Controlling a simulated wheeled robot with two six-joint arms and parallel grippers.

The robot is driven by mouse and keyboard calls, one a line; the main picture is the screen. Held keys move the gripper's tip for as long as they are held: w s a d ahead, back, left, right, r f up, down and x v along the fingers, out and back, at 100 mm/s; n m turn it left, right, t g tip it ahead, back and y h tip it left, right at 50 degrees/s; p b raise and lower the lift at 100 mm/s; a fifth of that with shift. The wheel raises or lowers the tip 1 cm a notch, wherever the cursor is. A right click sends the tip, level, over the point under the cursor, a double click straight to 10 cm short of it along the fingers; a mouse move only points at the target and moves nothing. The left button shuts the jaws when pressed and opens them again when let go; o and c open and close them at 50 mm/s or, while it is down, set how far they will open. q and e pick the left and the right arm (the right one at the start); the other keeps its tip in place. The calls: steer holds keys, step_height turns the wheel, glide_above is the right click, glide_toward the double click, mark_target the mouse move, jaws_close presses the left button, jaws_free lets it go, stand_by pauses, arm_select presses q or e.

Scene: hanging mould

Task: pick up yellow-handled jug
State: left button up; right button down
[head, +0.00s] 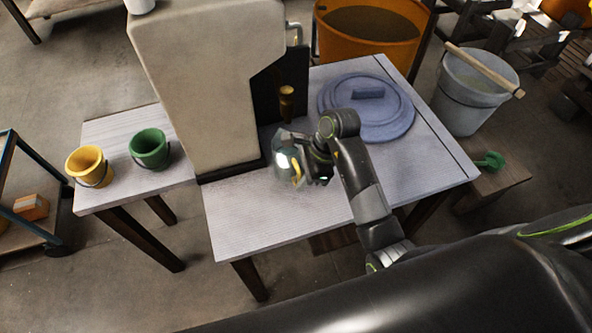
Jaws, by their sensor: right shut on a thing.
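The yellow-handled jug (283,169) is a small clear, glassy vessel near the middle of the table (245,222), right of the large beige mould. A bit of its yellow handle (297,168) shows beside my gripper. My right gripper (303,171) is shut on the jug at its right side. The gripper and wrist hide part of the jug, and I cannot tell whether its base touches the table. My left gripper is not in view.
The tall beige mould (210,85) stands left of the jug. Behind are a brown-handled tool (287,103) and a blue lid (388,122). Yellow (88,166) and green (149,149) buckets stand on the left side table. The table's front is clear.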

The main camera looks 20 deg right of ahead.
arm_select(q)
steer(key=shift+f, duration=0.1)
arm_select(e)
steer(key=shift+r, duration=0.1)
steer(key=shift+s+d+r+b, duration=0.1)
steer(key=shift+d+r+b, duration=0.05)
steer(key=shift+r+b, duration=0.25)
step_height(320, 180, up, 7)
steer(key=p, duration=0.5)
arm_select(q)
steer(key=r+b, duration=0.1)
steer(key=b, duration=0.2)
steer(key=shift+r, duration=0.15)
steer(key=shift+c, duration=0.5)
arm_select(e)
steer(key=s+d, duration=1.3)
steer(key=d, duration=0.1)
steer(key=shift+s+d+f, duration=0.15)
steer(key=shift+s+f, duration=0.1)
steer(key=shift+f, duration=0.2)
